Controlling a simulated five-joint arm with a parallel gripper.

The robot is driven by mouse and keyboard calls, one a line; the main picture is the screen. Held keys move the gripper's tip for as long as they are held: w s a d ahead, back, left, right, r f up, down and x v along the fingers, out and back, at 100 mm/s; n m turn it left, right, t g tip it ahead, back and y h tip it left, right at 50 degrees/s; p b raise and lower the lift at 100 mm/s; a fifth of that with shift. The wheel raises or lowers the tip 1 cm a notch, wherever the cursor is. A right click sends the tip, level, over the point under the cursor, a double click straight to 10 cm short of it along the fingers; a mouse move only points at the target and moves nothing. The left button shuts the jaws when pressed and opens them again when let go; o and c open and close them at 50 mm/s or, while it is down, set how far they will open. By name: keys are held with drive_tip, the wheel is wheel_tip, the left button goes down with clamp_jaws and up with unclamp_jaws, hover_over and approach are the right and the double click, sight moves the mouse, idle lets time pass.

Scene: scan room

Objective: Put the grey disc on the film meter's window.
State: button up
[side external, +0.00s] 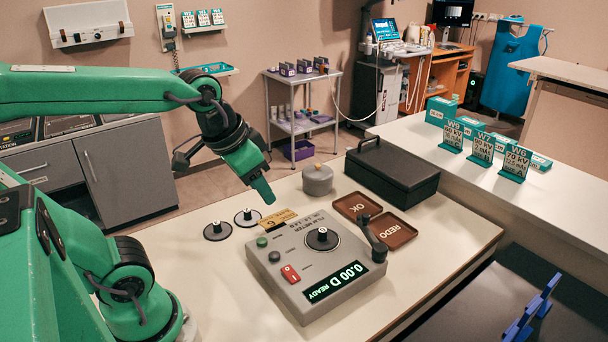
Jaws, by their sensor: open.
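The film meter (314,268) is a grey box on the table; its display reads "0.00 D READY". A dark round piece with a pale rim and a small upright knob (322,238) is on its top, at the window; I cannot tell whether it is a separate disc. Two knobbed discs lie on the table left of the meter: a plain dark grey one (217,231) and a dark one with a pale rim (247,217). My gripper (266,196) is open, above the table behind the meter and right of both discs. The gap between its fingers is hard to see.
A grey round pot (317,179) and a black case (392,172) stand behind the meter. Brown trays marked OK (357,205) and REDO (390,235) lie to its right. The meter's dark lever (374,242) sticks up at its right edge. A tan label (276,220) lies near the discs.

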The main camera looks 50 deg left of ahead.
drive_tip(key=shift+s+d+f+t, duration=0.1)
drive_tip(key=shift+s+f+t, duration=0.1)
drive_tip(key=shift+s, duration=0.55)
drive_tip(key=shift+s+f+t, duration=0.15)
drive_tip(key=shift+s+t, duration=0.05)
drive_tip(key=shift+s, duration=0.5)
